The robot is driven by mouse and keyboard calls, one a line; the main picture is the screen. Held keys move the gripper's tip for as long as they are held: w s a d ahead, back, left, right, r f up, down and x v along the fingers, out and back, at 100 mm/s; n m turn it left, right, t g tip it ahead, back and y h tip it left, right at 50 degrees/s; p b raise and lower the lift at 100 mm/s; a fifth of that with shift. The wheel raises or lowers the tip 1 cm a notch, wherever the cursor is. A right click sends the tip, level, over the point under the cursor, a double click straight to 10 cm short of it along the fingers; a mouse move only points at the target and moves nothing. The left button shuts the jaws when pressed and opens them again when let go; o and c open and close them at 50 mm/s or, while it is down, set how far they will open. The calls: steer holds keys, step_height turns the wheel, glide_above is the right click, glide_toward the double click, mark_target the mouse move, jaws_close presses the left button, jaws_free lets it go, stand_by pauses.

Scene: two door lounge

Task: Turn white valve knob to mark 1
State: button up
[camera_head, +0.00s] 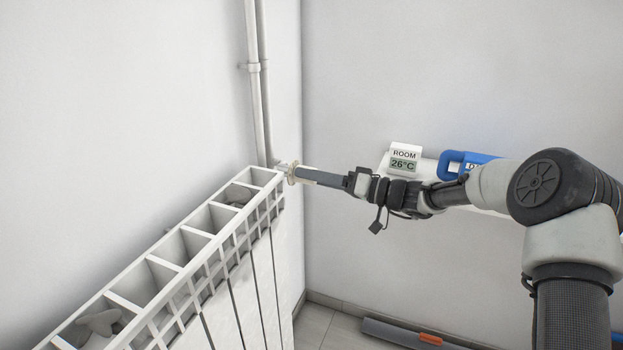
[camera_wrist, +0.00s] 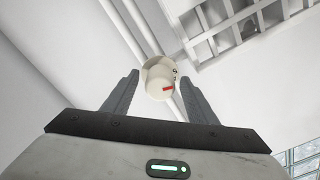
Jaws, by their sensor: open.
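The white valve knob (camera_wrist: 160,80) sits between the two fingers of my gripper (camera_wrist: 158,75) in the wrist view. It is a round cream knob with a red pointer line and small dark marks on its rim, one looking like a 5; a mark 1 cannot be made out. The fingers stand open on either side, with a gap showing on each side. In the head view my gripper (camera_head: 297,175) reaches left to the knob (camera_head: 292,173) at the far end of the radiator. The fingers partly hide the knob there.
The white radiator (camera_head: 184,233) runs along the left wall, with grey objects inside its open top. Vertical pipes (camera_head: 259,100) rise beside the knob. A room display (camera_head: 404,160) reading 26°C and a blue object (camera_head: 447,163) are behind my arm.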

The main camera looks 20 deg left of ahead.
steer(key=shift+a, duration=0.25)
steer(key=c, duration=1.1)
steer(key=shift+o, duration=0.2)
